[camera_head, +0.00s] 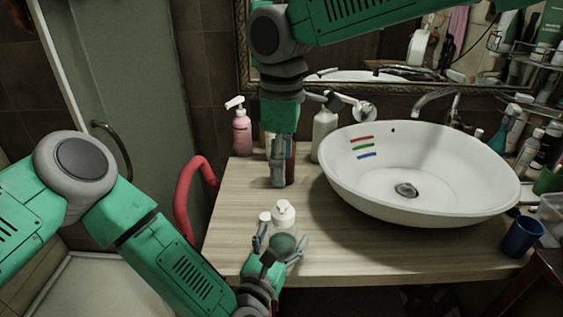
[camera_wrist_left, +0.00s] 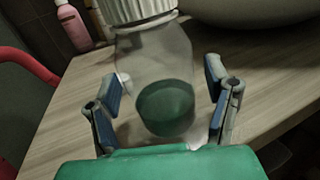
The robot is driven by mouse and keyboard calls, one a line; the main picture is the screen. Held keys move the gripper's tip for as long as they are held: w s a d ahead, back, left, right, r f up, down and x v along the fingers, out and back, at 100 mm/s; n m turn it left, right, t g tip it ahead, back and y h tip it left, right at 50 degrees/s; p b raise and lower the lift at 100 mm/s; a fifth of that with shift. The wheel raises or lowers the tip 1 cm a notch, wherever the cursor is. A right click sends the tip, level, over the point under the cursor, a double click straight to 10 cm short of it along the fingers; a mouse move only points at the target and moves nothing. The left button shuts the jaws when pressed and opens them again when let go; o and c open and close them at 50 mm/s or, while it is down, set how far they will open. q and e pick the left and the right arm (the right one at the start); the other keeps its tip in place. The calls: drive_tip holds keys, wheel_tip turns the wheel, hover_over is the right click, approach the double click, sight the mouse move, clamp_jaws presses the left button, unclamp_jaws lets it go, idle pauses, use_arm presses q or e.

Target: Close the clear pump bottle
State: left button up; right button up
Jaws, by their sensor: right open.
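The clear pump bottle (camera_head: 283,241) stands upright near the front edge of the wooden counter, with green liquid low inside and a white top (camera_head: 283,211). In the left wrist view the bottle (camera_wrist_left: 157,62) shows a ribbed white collar; its upper end is cut off. My left gripper (camera_head: 279,249) is open, its fingers on either side of the bottle with gaps visible in the left wrist view (camera_wrist_left: 162,88). A small white piece (camera_head: 265,217) shows just left of the bottle's top; I cannot tell what it is. My right gripper (camera_head: 278,182) is open, pointing down behind the bottle.
A brown container (camera_head: 290,163) stands beside my right gripper. A pink pump bottle (camera_head: 242,132) and a white bottle (camera_head: 323,130) stand at the back. The white basin (camera_head: 420,201) fills the right, with a blue cup (camera_head: 523,237) near it. A red rail (camera_head: 186,195) stands left.

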use_arm(q)
drive_tip(key=shift+s, duration=0.15)
drive_tip(key=v, duration=1.1)
drive_tip(key=shift+s+a, duration=0.25)
drive_tip(key=shift+s, duration=0.05)
